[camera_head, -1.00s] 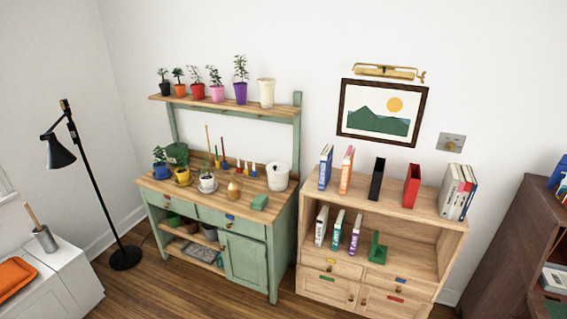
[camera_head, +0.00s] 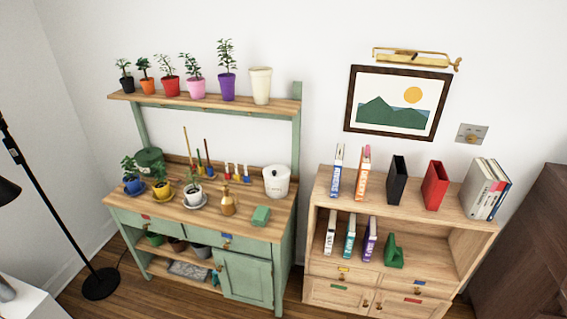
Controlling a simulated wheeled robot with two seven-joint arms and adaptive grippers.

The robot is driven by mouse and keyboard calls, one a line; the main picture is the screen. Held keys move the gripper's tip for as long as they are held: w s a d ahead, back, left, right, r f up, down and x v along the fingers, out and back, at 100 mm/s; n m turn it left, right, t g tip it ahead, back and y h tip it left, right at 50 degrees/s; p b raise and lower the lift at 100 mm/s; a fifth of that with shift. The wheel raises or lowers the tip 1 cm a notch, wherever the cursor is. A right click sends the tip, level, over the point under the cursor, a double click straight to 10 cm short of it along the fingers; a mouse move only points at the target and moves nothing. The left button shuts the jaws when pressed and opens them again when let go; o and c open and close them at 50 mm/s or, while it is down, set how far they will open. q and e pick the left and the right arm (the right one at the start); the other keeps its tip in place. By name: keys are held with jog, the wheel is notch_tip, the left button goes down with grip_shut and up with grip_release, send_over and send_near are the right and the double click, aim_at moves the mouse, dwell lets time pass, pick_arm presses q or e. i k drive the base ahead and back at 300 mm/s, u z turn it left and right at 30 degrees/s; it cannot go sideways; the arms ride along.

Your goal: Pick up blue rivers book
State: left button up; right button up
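A blue-spined book (camera_head: 336,172) stands upright at the left end of the wooden bookcase's top (camera_head: 409,213). Its title is too small for me to read. An orange-spined book (camera_head: 362,174) stands just to its right, with a small gap between them. On the shelf below stand a white book (camera_head: 331,233), a teal book (camera_head: 350,237) and a purple book (camera_head: 370,239). Neither of my grippers is in view.
A green potting bench (camera_head: 245,275) stands left of the bookcase. A dark cabinet (camera_head: 525,250) is at right. Wooden floor shows in front.

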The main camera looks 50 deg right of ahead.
aim_at(338, 158)
jog(key=u, duration=0.1)
jog(key=i, duration=1.3)
jog(key=z, duration=0.65)
jog(key=i, duration=0.85)
jog(key=z, duration=0.85)
